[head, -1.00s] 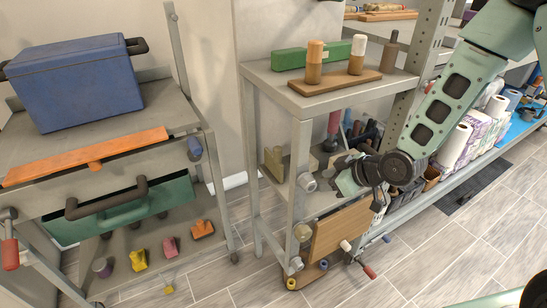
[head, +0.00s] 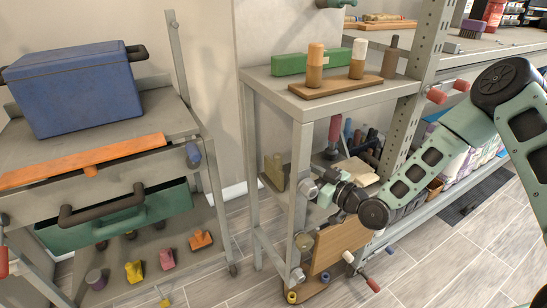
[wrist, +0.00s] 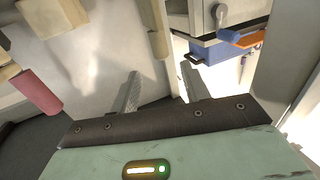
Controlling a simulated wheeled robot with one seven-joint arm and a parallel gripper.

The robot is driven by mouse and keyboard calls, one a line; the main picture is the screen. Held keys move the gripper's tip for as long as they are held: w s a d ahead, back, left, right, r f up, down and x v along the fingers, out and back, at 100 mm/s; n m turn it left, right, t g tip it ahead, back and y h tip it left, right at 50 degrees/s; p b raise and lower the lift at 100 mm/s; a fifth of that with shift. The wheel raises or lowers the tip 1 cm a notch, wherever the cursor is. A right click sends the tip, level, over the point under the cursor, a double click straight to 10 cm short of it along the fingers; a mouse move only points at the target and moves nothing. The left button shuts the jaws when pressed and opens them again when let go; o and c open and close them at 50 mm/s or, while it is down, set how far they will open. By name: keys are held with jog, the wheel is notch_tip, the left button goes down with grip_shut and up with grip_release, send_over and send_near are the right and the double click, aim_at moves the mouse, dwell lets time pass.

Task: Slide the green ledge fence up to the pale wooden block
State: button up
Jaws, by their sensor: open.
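A long green bar (head: 303,63), the clearest green piece, lies along the back of the rack's top shelf (head: 262,78). An olive-green upright piece (head: 274,172) stands on the middle level, behind the front post. I cannot tell for sure which is the ledge fence. A pale wooden block (head: 356,170) lies on the middle level, partly behind my arm. My gripper (head: 318,188) is at middle-shelf height beside the front post, pointing left. In the wrist view its two fingers (wrist: 163,92) are apart with nothing between them.
A wooden tray (head: 335,87) with capped cylinders sits on the top shelf. The grey post (head: 300,160) and its knobs are close to my gripper. A wooden board (head: 340,245) stands below. A cart with a blue cooler (head: 75,85) and orange bar (head: 85,160) is left; floor shows between.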

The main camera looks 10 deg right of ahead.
aim_at(274, 166)
jog(key=x, duration=1.2)
